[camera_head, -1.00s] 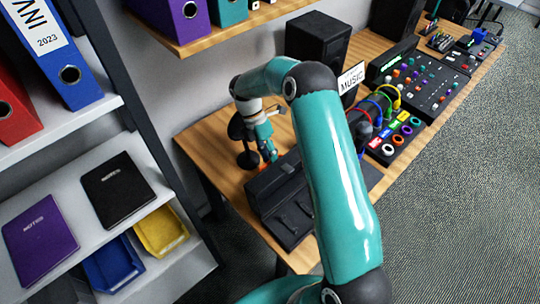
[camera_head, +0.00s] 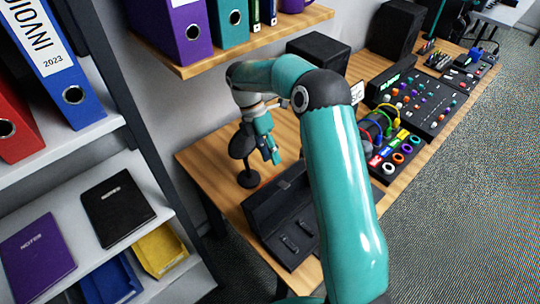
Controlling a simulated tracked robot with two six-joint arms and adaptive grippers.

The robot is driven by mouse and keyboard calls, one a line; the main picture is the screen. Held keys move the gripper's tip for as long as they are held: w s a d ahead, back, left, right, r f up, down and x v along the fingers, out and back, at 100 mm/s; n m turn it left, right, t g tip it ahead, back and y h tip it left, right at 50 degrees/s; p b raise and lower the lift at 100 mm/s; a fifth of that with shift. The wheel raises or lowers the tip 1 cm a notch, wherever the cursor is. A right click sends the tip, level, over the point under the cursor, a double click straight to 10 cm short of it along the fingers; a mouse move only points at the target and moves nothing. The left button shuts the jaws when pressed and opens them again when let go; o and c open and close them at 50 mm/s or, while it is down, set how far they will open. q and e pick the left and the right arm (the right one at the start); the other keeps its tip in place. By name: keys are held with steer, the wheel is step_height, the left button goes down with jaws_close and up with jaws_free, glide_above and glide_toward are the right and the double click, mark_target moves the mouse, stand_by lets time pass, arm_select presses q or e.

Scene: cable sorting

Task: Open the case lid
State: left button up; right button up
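The black case (camera_head: 298,243) sits on the wooden table with its lid (camera_head: 277,196) raised along the back edge. The inside of the tray shows, with small slots or clips in it. My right arm crosses in front and hides the case's right end. My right gripper (camera_head: 270,152) hangs behind and above the raised lid, and looks apart from it. Its fingers are small and seen at an angle, so I cannot tell whether they are open or shut. My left gripper is not in view.
A black stand (camera_head: 246,150) with a round base is beside my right gripper. Colored cables (camera_head: 380,122) and a panel of colored rings (camera_head: 397,152) lie to the right of my arm. A black speaker (camera_head: 318,50) stands behind. Bare table (camera_head: 212,170) shows left of the stand.

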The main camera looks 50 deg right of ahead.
steer(key=shift+m, duration=0.3)
steer(key=c, duration=0.5)
steer(key=shift+w+f+m+t, duration=0.15)
steer(key=shift+w+m, duration=0.1)
steer(key=shift+m, duration=0.35)
steer(key=shift+w+f+m+t, duration=0.15)
steer(key=shift+w+m, duration=0.05)
steer(key=shift+m, duration=0.4)
jaws_close()
steer(key=m+t+b, duration=0.2)
steer(key=m+t, duration=0.3)
steer(key=m, duration=1)
glide_above(278, 194)
steer(key=w+d, duration=0.1)
steer(key=w, duration=0.3)
steer(key=f, duration=0.8)
steer(key=shift+w+d+f, duration=0.1)
steer(key=shift+d, duration=0.1)
steer(key=shift+s, duration=0.2)
steer(key=shift+f, duration=0.1)
